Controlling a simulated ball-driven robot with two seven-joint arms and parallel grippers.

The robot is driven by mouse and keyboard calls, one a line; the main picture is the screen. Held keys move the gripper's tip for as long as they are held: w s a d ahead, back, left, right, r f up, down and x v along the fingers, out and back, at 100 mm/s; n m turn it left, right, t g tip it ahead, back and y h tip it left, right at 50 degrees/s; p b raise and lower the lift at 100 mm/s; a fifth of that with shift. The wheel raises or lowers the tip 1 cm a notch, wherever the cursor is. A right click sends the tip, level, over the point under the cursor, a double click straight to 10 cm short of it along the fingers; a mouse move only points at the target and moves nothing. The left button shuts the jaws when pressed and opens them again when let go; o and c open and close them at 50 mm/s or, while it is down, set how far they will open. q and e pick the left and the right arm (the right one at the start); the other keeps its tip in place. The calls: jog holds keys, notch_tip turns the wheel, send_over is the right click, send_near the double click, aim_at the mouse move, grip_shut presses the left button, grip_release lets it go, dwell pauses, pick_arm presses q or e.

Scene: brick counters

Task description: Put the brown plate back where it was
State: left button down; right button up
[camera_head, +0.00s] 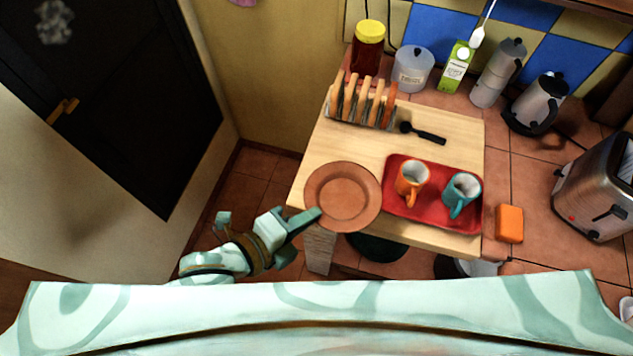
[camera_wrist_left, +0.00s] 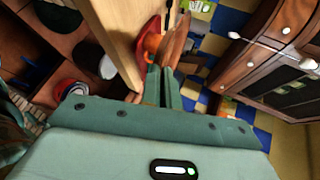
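The brown plate (camera_head: 343,196) is level over the left front part of the wooden table (camera_head: 310,180), left of the red tray. In the left wrist view the plate (camera_wrist_left: 173,42) shows nearly edge-on, a little off the table top (camera_wrist_left: 112,28). My left gripper (camera_head: 314,215) is at the plate's front left rim. In the left wrist view its fingers (camera_wrist_left: 162,86) are close together with the rim between them. My right gripper is in neither view.
The red tray (camera_head: 430,218) right of the plate holds an orange mug (camera_head: 411,184) and a teal mug (camera_head: 461,193). A toast rack (camera_head: 361,104) and a black spoon (camera_head: 425,133) lie behind. An orange block (camera_head: 509,223) and a toaster (camera_head: 600,188) are at right.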

pick_arm(q)
jog(key=w+f+b, duration=0.1)
jog(key=w+f, duration=0.2)
jog(key=w, duration=0.3)
jog(key=b, duration=0.2)
send_over(304, 191)
jog(key=s, duration=0.2)
jog(key=f, duration=0.4)
jog(key=shift+s+d+f, duration=0.15)
jog(key=shift+d+f, duration=0.05)
jog(key=shift+f, duration=0.15)
jog(key=shift+w+f, duration=0.2)
jog(key=f, duration=0.1)
jog(key=f+b, duration=0.1)
jog(key=f, duration=0.1)
jog(key=shift+w+f+b, duration=0.3)
jog(key=shift+f+b, duration=0.05)
jog(key=shift+b, duration=0.05)
jog(key=shift+a, duration=0.1)
jog(key=shift+r, duration=0.1)
jog(key=c, duration=1.9)
grip_release()
jog(key=shift+f, duration=0.2)
jog(key=shift+c, duration=0.2)
